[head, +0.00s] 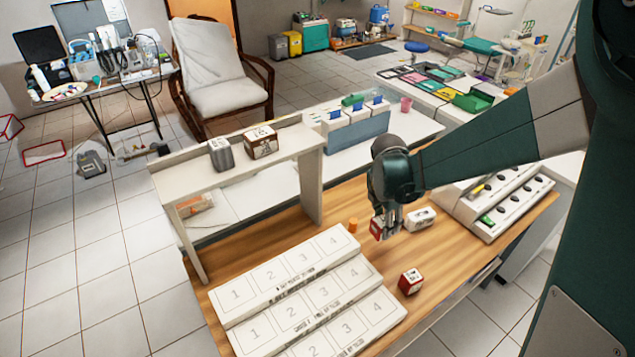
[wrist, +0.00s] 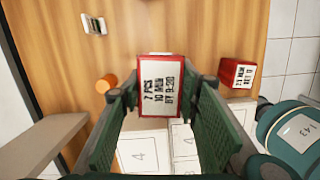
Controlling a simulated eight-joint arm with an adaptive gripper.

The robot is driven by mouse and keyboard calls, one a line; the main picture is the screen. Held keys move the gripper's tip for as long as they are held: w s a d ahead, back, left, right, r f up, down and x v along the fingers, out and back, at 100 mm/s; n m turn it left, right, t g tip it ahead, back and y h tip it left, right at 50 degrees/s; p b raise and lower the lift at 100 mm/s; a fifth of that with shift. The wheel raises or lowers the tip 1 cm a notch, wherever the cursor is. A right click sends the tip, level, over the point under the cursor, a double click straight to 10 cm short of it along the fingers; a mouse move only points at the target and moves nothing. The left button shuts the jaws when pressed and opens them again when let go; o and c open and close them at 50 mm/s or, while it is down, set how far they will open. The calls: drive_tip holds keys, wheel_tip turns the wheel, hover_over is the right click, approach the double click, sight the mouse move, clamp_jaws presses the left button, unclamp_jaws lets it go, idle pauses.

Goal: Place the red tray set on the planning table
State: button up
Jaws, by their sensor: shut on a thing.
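My gripper (head: 384,226) is shut on a small red box (head: 377,230) with a white label, held over the wooden table (head: 450,262). In the wrist view the held box (wrist: 158,88) sits between the two green fingers, its label reading roughly "7 PCS 10 MIN BY 9:30". A second red box with a white label (head: 410,281) rests on the table, right of the white stepped board (head: 300,290); it also shows in the wrist view (wrist: 237,73). The board has numbered slots, 1 to 4 in each row. The slots I can see are empty. I cannot tell which thing is the red tray set.
An orange cylinder (head: 353,225) and a white block (head: 420,218) lie near my gripper. A raised shelf (head: 180,179) at left holds a grey box (head: 220,155) and a brown-and-white box (head: 260,142). A sloped white rack (head: 490,210) stands at right.

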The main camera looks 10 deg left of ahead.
drive_tip(key=shift+r, duration=0.15)
wheel_tip(320, 180, up, 43)
drive_tip(key=w+a+p, duration=0.2)
drive_tip(key=a+p, duration=0.2)
drive_tip(key=a, duration=0.6)
drive_tip(key=w+a+n+p, duration=0.15)
drive_tip(key=a+p, duration=0.25)
drive_tip(key=a, duration=0.5)
drive_tip(key=w+a+m+p, duration=0.1)
drive_tip(key=w+a+p, duration=0.2)
drive_tip(key=a, duration=0.7)
drive_tip(key=shift+n, duration=0.25)
drive_tip(key=shift+s+d+f, duration=0.1)
drive_tip(key=shift+f, duration=1.15)
drive_tip(key=shift+s+f, duration=0.1)
drive_tip(key=shift+f, duration=1.15)
drive_tip(key=shift+f, duration=2.9)
